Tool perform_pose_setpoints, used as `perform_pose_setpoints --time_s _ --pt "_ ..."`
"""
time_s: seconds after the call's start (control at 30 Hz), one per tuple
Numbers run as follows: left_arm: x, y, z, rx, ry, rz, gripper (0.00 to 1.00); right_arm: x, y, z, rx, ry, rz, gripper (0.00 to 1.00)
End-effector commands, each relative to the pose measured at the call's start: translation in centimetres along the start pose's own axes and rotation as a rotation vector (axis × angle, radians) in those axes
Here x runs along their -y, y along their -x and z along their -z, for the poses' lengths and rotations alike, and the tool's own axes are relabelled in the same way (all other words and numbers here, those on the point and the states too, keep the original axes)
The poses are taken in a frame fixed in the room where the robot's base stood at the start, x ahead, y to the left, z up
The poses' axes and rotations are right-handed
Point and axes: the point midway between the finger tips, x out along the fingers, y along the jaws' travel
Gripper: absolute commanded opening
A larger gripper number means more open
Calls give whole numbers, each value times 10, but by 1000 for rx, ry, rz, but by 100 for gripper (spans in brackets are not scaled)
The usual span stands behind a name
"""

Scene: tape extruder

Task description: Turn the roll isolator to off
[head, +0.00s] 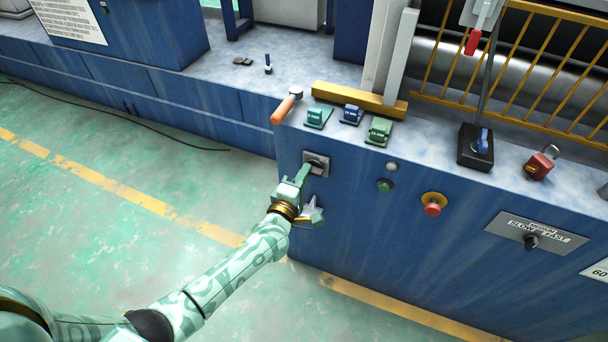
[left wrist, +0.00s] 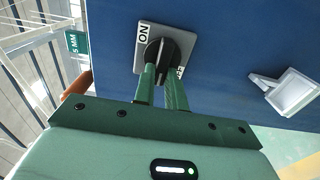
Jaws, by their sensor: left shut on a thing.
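The roll isolator is a black rotary knob (left wrist: 172,50) on a grey square plate (left wrist: 185,38), fixed to the blue front of the machine. The plate carries an ON label (left wrist: 144,33) and a second label, partly hidden, on the opposite side of the knob. In the head view the plate (head: 325,162) is on the left end of the front panel, partly covered by my gripper. My left gripper (head: 306,170) reaches up to it, and in the left wrist view its two green fingers (left wrist: 162,76) are closed on the knob. Which label the knob points at is not clear.
A grey metal bracket (head: 311,213) juts out just below the isolator. A green button (head: 385,186), a red emergency stop (head: 433,205) and a selector switch (head: 531,241) lie to the right. An orange-handled tool (head: 286,106) and several small blocks rest on the ledge above.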

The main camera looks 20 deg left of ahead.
Motion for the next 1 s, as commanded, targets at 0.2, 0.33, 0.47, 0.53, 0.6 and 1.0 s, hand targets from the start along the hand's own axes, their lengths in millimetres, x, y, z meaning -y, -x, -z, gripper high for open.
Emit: perform_pose_setpoints --time_s 0.2,0.33,0.47,0.53,0.6,1.0 --pt "2 1 0 0 18 4 0 2 0 0 0 0 3 0" --pt "2 1 0 0 19 4 0 3 0 1 0 -1 4 0" --pt "2 1 0 0 19 4 0 3 0 0 0 -1 4 0" --pt "2 1 0 0 19 4 21 3 0 0 0 0 4 0" --pt "2 1 0 0 18 4 35 3 0 0 0 -1 4 0" --pt "-1 12 0 1 16 2 35 2 5 2 -6 -1 1 0"
